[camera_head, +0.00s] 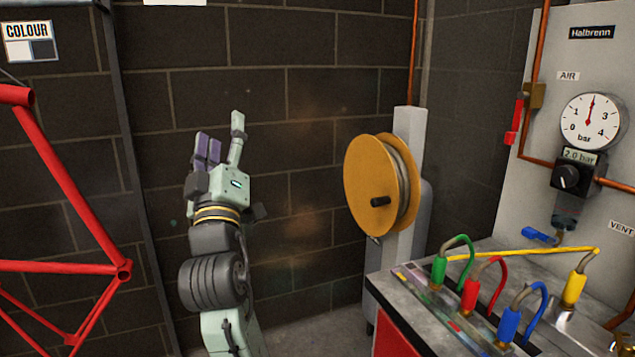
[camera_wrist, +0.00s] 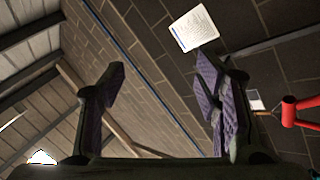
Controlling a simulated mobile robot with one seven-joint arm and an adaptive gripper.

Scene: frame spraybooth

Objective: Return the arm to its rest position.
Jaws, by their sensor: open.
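My arm rises in the lower left middle of the head view, in front of the dark block wall. My gripper (camera_head: 222,140) points upward at its top end, with purple pads on the fingers. That view looks up past the fingers at the wall and the sloping roof. No contact between my gripper and anything shows.
A red bike frame (camera_head: 65,173) stands at the left. An orange hose reel (camera_head: 378,186) is right of my arm. A bench (camera_head: 412,275) with coloured connectors is at the lower right, below a panel with a gauge (camera_head: 590,121). Bare wall lies behind my gripper.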

